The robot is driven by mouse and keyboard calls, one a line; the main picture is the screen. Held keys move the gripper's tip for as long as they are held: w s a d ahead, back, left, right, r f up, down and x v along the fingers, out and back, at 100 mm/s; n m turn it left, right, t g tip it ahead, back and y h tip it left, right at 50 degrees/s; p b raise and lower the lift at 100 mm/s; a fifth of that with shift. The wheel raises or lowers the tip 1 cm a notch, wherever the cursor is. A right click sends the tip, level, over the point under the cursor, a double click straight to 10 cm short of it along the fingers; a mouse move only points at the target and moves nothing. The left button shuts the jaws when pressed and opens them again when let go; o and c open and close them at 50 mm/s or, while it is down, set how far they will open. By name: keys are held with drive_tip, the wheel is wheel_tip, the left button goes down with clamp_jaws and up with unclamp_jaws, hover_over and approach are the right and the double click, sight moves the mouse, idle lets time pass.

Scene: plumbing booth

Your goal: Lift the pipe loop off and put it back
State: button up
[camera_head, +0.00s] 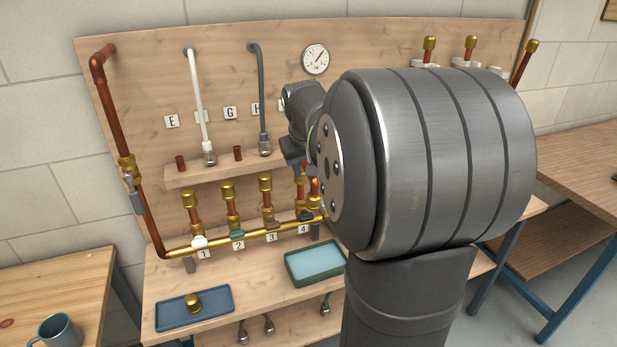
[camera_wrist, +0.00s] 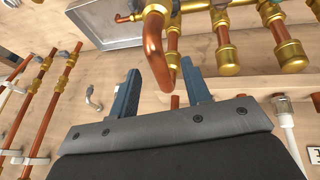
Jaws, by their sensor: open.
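The pipe loop (camera_wrist: 155,48) is a bent copper tube, seen close up in the wrist view. It joins brass fittings at the top of that view. My gripper (camera_wrist: 160,68) is open, with one blue finger on each side of the loop in the picture. A gap shows between the loop and each finger. I cannot tell how deep the loop sits between them. In the head view, copper of the loop (camera_head: 314,186) shows near station 4, and my own arm covers much of it.
The brass manifold (camera_head: 255,233) carries several capped risers left of the loop. A shelf (camera_head: 222,171) runs behind. A blue tray (camera_head: 222,300) holds a brass cap (camera_head: 193,303). A teal tray (camera_head: 290,273) sits below station 4. A mug (camera_head: 58,332) stands far left.

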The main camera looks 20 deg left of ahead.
drive_tip(key=x, duration=0.4)
drive_tip(key=shift+w+a, duration=0.1)
drive_tip(key=shift+w, duration=0.2)
drive_tip(key=c, duration=0.9)
clamp_jaws()
wheel_tip(320, 180, up, 4)
drive_tip(key=shift+f, duration=0.1)
drive_tip(key=d+r, duration=1.1)
drive_tip(key=shift+d+r, duration=0.3)
drive_tip(key=shift+r, duration=0.05)
